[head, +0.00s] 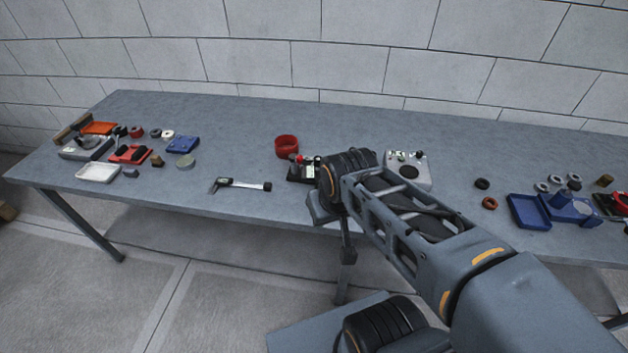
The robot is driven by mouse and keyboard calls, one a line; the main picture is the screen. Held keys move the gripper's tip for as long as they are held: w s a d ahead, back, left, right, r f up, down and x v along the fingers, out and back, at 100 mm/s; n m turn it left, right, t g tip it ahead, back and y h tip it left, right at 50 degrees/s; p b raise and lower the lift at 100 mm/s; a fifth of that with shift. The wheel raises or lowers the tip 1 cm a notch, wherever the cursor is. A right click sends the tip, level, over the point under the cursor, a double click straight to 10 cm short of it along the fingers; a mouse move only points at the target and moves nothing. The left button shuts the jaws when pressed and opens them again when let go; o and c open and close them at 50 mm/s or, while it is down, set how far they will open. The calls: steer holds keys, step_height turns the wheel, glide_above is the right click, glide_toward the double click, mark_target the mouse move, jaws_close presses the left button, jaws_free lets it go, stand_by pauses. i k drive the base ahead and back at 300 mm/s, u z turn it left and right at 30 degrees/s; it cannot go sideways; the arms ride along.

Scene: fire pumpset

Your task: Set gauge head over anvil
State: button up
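A small dark device with a red knob and pale green parts (303,169) stands near the table's front edge, partly hidden by my arm. I cannot tell for certain whether it is the gauge with its head and anvil. A grey plate-like fixture with a dark round spot and a knob (407,169) stands right of my arm's joint. My arm reaches in from the lower right.
A red ring-shaped cup (287,146) and a caliper-like tool (241,185) lie on the long grey table (230,120). Trays, blocks and rings crowd the left end. A blue tray (529,211) and several rings sit at right. The wall is behind.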

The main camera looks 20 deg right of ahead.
mark_target(308, 171)
steer(key=z, duration=1.1)
steer(key=i, duration=0.25)
steer(key=u, duration=1.15)
steer(key=k, duration=0.5)
steer(key=z, duration=0.55)
steer(key=i, duration=0.55)
steer(key=u, duration=1.1)
